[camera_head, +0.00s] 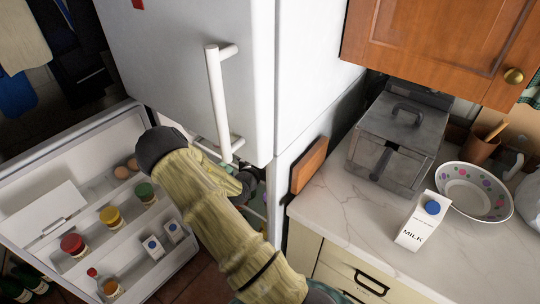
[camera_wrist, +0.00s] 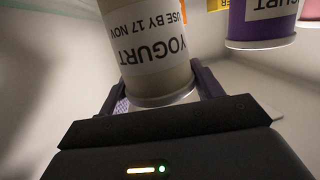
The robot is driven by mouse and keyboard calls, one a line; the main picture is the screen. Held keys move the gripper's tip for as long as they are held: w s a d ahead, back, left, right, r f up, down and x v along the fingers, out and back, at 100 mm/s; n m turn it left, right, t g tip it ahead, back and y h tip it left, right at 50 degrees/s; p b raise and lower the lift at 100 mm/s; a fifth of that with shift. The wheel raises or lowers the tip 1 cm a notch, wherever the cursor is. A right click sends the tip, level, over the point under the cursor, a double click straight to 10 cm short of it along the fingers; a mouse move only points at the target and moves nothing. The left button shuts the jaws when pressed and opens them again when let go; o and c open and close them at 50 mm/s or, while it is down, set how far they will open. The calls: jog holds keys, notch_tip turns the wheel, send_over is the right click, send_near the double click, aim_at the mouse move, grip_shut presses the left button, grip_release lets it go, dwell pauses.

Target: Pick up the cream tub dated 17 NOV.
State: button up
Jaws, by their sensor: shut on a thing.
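The cream tub (camera_wrist: 151,60) fills the upper middle of the wrist view. It appears upside down there, and its label reads YOGURT, USE BY 17 NOV. My gripper (camera_wrist: 160,98) is shut on it, with one dark finger on each side near the tub's rim end. In the head view my arm reaches into the open lower part of the fridge, and the fridge body and my arm hide the gripper's tips and the tub.
A purple tub (camera_wrist: 263,22) and part of a pink tub (camera_wrist: 311,14) are to the right in the wrist view. The open fridge door (camera_head: 60,190) holds jars, eggs and small cartons, left of my arm. A counter (camera_head: 340,210) with a milk carton (camera_head: 422,222) stands right.

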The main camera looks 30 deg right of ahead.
jog(key=f+b+v, duration=0.2)
jog(key=v, duration=1.3)
jog(key=shift+s+a, duration=0.3)
jog(key=shift+a, duration=0.2)
jog(key=shift+f, duration=0.1)
